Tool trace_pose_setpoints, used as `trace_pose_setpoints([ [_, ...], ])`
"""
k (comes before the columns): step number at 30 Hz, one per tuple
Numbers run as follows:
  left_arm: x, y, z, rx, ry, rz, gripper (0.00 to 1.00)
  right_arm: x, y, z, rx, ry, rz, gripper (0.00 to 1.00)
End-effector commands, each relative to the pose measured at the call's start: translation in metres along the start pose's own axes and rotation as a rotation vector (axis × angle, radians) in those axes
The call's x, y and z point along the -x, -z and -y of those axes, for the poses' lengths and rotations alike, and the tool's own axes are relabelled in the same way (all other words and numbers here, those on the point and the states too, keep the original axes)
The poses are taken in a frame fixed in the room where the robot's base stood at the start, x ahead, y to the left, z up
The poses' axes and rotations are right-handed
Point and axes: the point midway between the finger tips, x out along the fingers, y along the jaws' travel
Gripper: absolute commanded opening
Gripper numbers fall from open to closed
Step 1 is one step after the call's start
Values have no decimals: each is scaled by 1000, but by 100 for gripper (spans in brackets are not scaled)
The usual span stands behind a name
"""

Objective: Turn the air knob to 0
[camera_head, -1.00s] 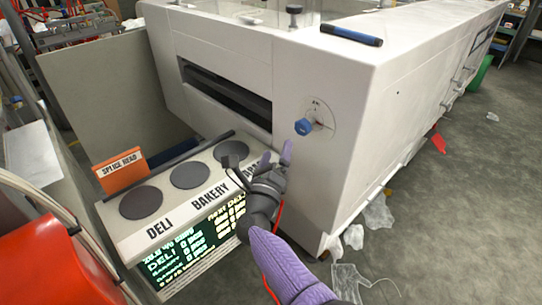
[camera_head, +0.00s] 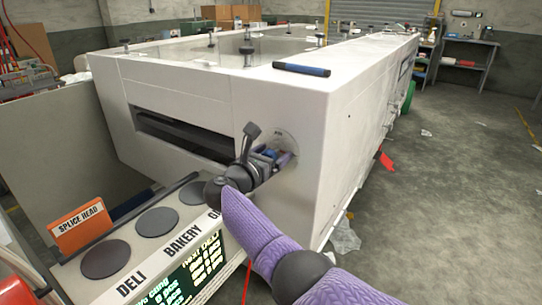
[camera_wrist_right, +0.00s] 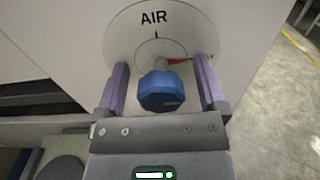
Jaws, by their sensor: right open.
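The air knob (camera_wrist_right: 162,91) is a blue faceted knob on a round plate marked AIR (camera_wrist_right: 158,18) on the white machine's end face. In the right wrist view a red pointer (camera_wrist_right: 178,60) at the knob points right, and a dark tick mark stands above it. My right gripper (camera_wrist_right: 164,88) is open, with one purple finger on each side of the knob. A gap shows beside the knob, so it is around it and not closed on it. In the head view my right gripper (camera_head: 280,158) largely hides the knob. My left gripper is not in view.
The white machine (camera_head: 335,110) has a dark slot (camera_head: 185,135) left of the plate. A dark blue-black bar (camera_head: 302,69) lies on its top. A panel (camera_head: 120,255) with round dark pads and an orange SPLICE HEAD sign (camera_head: 80,226) stands at lower left. The floor at right is mostly open.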

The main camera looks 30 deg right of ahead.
Motion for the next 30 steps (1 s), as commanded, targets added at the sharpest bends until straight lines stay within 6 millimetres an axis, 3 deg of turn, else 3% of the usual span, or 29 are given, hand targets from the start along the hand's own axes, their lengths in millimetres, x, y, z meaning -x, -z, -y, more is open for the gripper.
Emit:
trace_pose_setpoints([
  [2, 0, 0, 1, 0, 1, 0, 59, 0, 0, 0, 0, 0, 0, 90],
  [15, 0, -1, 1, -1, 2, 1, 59, 1, 0, 0, 1, 0, 1, 0],
  [23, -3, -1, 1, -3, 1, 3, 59, 1, 2, 0, 29, 0, -1, 0],
  [30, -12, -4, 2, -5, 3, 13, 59, 1, 4, 0, 162, 1, -3, 0],
])
